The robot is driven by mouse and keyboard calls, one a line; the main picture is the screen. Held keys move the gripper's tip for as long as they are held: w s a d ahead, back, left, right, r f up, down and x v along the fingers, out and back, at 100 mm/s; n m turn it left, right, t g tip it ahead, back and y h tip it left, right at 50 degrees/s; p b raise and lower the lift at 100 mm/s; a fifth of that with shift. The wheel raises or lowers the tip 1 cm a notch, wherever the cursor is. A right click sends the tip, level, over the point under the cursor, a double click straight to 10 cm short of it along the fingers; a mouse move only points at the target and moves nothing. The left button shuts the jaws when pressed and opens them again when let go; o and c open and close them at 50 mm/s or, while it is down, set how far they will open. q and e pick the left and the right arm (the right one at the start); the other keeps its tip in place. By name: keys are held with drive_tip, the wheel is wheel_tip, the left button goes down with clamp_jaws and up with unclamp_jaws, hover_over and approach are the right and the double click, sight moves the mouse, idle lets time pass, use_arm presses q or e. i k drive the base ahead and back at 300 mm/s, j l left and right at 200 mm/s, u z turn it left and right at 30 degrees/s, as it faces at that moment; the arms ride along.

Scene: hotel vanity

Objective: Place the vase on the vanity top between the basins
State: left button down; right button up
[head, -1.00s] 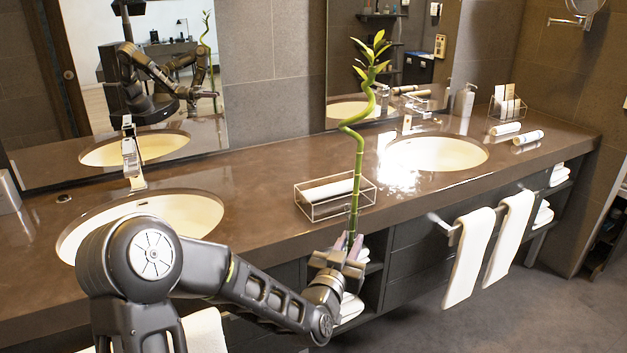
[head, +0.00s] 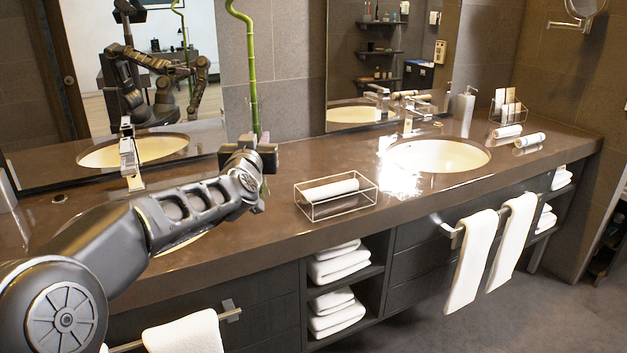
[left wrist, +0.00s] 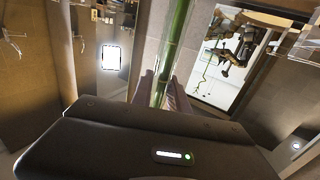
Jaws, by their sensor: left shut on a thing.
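The vase, a slim clear holder with a tall twisted green bamboo stalk (head: 253,90), stands roughly upright in my left gripper (head: 256,160). The gripper is shut on it; in the left wrist view the stalk (left wrist: 176,45) rises between the two fingers (left wrist: 160,92). The stalk's top is cut off by the head view's upper edge. The gripper is over the vanity top (head: 285,165), between the left basin (head: 180,243), mostly hidden by my arm, and the right basin (head: 440,155). Whether the vase base touches the top cannot be told. My right gripper is not in view.
A clear tray (head: 336,205) with a rolled white towel (head: 330,190) sits right of the gripper, near the front edge. The left faucet (head: 130,160) stands behind the left basin. Mirrors line the back wall. Bare counter lies behind the tray.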

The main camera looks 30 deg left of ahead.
sight(283, 159)
drive_tip(key=i+j, duration=0.3)
drive_tip(key=i, duration=0.15)
drive_tip(key=i+j, duration=0.65)
drive_tip(key=i, duration=0.25)
